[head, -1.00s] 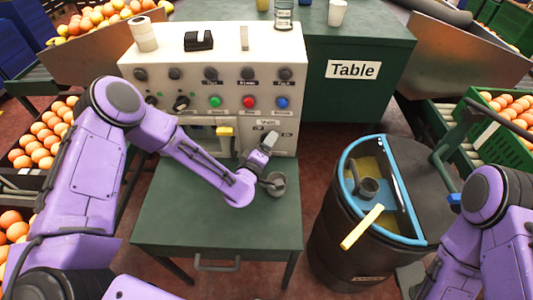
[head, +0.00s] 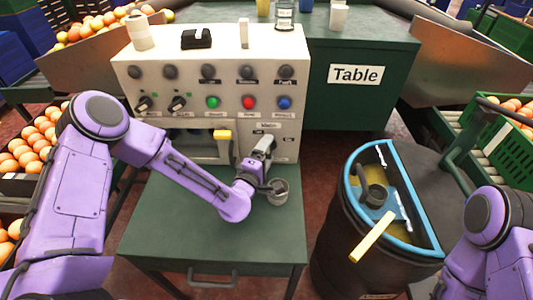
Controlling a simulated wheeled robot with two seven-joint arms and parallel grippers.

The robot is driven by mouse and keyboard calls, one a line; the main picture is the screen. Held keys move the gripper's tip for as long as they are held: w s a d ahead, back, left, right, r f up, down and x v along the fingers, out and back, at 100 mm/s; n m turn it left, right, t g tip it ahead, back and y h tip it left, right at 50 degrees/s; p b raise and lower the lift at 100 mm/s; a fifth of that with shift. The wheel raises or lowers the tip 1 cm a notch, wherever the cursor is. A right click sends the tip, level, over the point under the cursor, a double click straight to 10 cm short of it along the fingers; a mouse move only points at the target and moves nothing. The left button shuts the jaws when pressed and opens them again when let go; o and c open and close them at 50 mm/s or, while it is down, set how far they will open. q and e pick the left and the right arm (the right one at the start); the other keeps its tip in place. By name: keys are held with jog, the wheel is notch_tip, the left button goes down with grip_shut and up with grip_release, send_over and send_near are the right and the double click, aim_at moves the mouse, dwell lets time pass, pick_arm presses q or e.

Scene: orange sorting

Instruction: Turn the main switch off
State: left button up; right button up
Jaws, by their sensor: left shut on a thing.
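The white control panel (head: 136,72) stands at the back of the green table and carries a "Main" label (head: 268,125) at its lower right. My left gripper (head: 264,147) is at the panel just below that label. It is shut on the main switch, whose handle is mostly hidden behind the fingers, so I cannot tell its position. Small labels show beside the gripper. My right gripper is out of view; only part of the right arm shows at the right edge.
Knobs and coloured buttons (head: 249,102) sit above. A dark barrel (head: 335,235) with a blue rim stands right. The green tabletop (head: 165,225) is largely clear.

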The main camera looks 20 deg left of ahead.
pick_arm(q)
jog(key=shift+f, duration=0.1)
jog(key=o, duration=1)
jog(key=shift+s, duration=0.1)
jog(key=s, duration=0.3)
jog(key=s+a+b, duration=0.1)
jog(key=s, duration=0.6)
jog(key=shift+s+a, duration=0.15)
jog(key=shift+s, duration=0.1)
